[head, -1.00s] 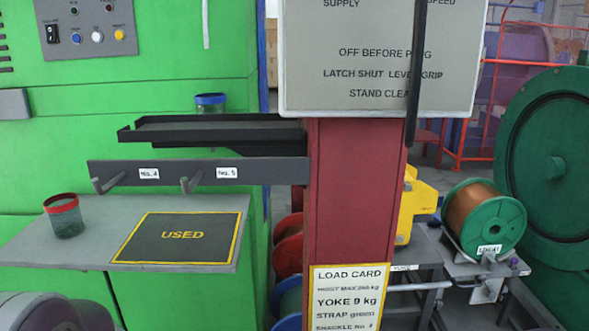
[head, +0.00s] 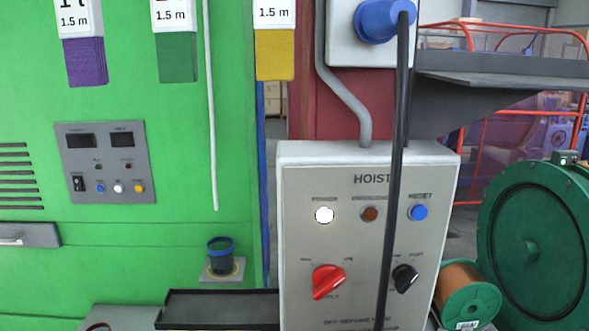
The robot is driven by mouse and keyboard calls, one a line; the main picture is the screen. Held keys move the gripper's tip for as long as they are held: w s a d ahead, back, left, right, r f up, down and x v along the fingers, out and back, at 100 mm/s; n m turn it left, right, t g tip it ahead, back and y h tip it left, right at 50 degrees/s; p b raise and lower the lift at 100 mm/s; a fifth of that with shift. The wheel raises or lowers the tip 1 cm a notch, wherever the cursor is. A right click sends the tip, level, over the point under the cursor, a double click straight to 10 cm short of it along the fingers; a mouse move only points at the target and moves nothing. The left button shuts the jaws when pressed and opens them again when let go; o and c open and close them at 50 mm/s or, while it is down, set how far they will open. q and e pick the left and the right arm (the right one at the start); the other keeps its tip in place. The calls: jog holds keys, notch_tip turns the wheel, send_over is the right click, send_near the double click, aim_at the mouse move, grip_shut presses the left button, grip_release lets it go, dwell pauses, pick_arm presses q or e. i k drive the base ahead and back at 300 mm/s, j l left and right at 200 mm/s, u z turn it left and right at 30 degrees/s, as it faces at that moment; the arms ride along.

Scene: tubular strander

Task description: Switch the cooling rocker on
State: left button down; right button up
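A small grey control panel (head: 105,163) is set on the green machine at the left of the head view. A black rocker switch (head: 78,184) sits at its lower left. I cannot tell which way it is tipped, and its label is too small to read. Beside the rocker are a blue button (head: 100,188), a white button (head: 118,187) and a yellow button (head: 138,188). Two dark displays and two small dark indicators are above them. Neither of my grippers is in view.
A grey HOIST box (head: 365,230) stands in the middle with a red knob (head: 327,281), a black knob (head: 404,278) and a black cable (head: 392,190) hanging in front. Coloured strap samples hang above the panel. A black tray (head: 220,308) is below.

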aim_at(77, 182)
jog(key=u, duration=1.3)
jog(key=i+j+z, duration=0.1)
jog(key=j+z, duration=0.15)
jog(key=z, duration=0.15)
jog(key=i+j+z, duration=0.1)
jog(key=j+z, duration=0.4)
jog(key=z, duration=0.25)
jog(key=j+z, duration=0.3)
jog(key=j, duration=0.5)
jog(key=j+z, duration=0.3)
jog(key=j, duration=0.5)
jog(key=j+u, duration=0.15)
jog(key=u, duration=0.25)
jog(key=i+j+u, duration=0.1)
jog(key=u, duration=0.3)
jog(key=j+u, duration=0.1)
jog(key=u, duration=0.35)
jog(key=i+u, duration=0.15)
jog(key=u, duration=0.25)
